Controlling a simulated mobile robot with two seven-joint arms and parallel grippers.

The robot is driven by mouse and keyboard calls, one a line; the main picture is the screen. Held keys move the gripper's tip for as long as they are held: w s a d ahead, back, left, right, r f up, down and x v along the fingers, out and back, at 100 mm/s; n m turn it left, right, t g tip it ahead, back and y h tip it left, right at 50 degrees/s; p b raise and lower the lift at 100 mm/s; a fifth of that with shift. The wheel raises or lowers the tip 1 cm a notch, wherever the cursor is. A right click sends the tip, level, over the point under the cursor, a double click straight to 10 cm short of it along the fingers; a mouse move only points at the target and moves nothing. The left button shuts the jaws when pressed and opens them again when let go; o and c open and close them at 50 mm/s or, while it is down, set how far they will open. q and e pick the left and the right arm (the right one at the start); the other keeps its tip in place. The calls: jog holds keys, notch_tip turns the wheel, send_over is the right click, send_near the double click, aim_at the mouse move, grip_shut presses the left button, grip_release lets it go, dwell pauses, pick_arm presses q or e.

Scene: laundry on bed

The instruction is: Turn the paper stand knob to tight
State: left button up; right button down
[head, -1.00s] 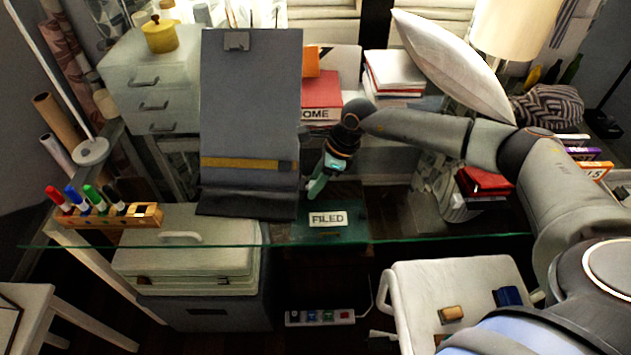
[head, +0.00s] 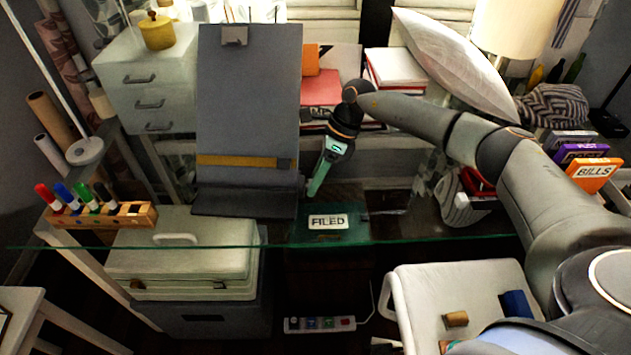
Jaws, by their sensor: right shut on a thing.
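The paper stand (head: 248,115) is a grey upright board with a metal clip at its top, a yellow bar across its lower part and a dark ledge at its foot. It stands on the glass desk top. My right gripper (head: 310,194) comes in from the right and points down at the stand's lower right edge. Its fingers are shut on the small knob there, which they mostly hide. I cannot read the knob's setting. My left gripper is not in view.
A "FILED" sign (head: 328,221) lies just in front of my right gripper. A wooden pen holder (head: 138,215) stands left of the stand, a drawer unit (head: 150,80) behind it. Red and white books (head: 395,70) and a pillow (head: 450,60) are behind my right arm.

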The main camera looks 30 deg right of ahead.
jog(key=shift+c, duration=2.3)
grip_release()
jog(key=shift+r, duration=0.1)
jog(key=v, duration=1.2)
jog(key=shift+r+b, duration=0.2)
jog(key=shift+b, duration=0.15)
jog(key=shift+d, duration=0.1)
